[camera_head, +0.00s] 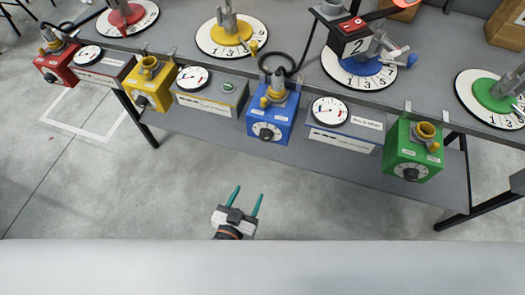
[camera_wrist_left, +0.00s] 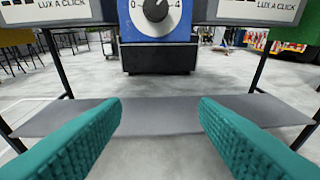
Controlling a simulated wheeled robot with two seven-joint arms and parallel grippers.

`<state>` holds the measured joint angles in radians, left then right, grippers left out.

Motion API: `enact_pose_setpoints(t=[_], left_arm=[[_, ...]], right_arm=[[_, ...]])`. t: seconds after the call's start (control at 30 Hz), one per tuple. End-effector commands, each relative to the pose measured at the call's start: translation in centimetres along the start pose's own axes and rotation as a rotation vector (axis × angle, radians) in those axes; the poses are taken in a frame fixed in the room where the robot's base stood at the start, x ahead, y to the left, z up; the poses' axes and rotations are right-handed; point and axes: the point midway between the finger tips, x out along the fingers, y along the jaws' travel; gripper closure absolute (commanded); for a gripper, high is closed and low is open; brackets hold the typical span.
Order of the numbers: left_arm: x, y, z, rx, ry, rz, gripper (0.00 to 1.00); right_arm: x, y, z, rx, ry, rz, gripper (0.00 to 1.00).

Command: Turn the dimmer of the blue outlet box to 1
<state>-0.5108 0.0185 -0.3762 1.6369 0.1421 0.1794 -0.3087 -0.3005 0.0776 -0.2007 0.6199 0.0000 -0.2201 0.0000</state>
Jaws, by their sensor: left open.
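The blue outlet box (camera_head: 282,122) hangs at the front edge of the table, with a socket and a yellow plug on its top. Its dimmer (camera_head: 266,133) is a black knob on a white dial on the front face. In the left wrist view the knob (camera_wrist_left: 155,9) is at the top, cut by the frame edge, between the marks 0 and 4. Its white pointer mark seems to point roughly upward; the exact setting is unclear. My left gripper (camera_head: 248,193) is open and empty, in front of and below the box, not touching it. My right gripper is not identifiable.
Red (camera_head: 56,66), yellow (camera_head: 150,88) and green (camera_head: 412,150) outlet boxes line the same edge, with dial gauges (camera_head: 328,111) between. Numbered discs with lamp stands (camera_head: 232,36) stand on the table. A grey lower shelf (camera_head: 210,129) lies beneath. The floor around my left gripper is clear.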

Motion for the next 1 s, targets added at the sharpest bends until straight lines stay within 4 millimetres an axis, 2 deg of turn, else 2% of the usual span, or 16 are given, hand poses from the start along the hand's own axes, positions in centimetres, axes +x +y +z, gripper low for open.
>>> enact_pose_setpoints(t=[0.03,0.1,0.23,0.33,0.43,0.8,1.0], left_arm=[[0.2,-0.1,1.7,-0.004,-0.074,0.01,0.45],[0.1,-0.2,4.4,-0.006,-0.152,0.022,0.45],[-0.2,-0.1,7.3,-0.01,-0.23,0.039,0.45],[0.1,-0.1,8.2,-0.01,-0.247,0.043,0.45],[1.3,0.0,8.6,-0.01,-0.249,0.043,0.45],[8.3,0.3,10.2,-0.01,-0.246,0.042,0.45],[10.7,0.4,10.7,-0.009,-0.243,0.043,0.45]], right_arm=[[1.5,0.0,-0.1,0.0,0.0,-0.001,1.0],[2.1,-0.1,-0.2,0.0,0.0,-0.001,1.0],[2.5,-0.2,-0.2,-0.001,0.0,-0.003,1.0],[2.5,-0.3,-0.2,-0.001,0.0,-0.004,1.0],[2.3,-0.3,-0.2,-0.001,0.0,-0.004,1.0],[2.2,-0.3,-0.2,-0.001,0.0,-0.004,1.0],[2.3,-0.3,-0.2,-0.001,0.0,-0.004,1.0]])
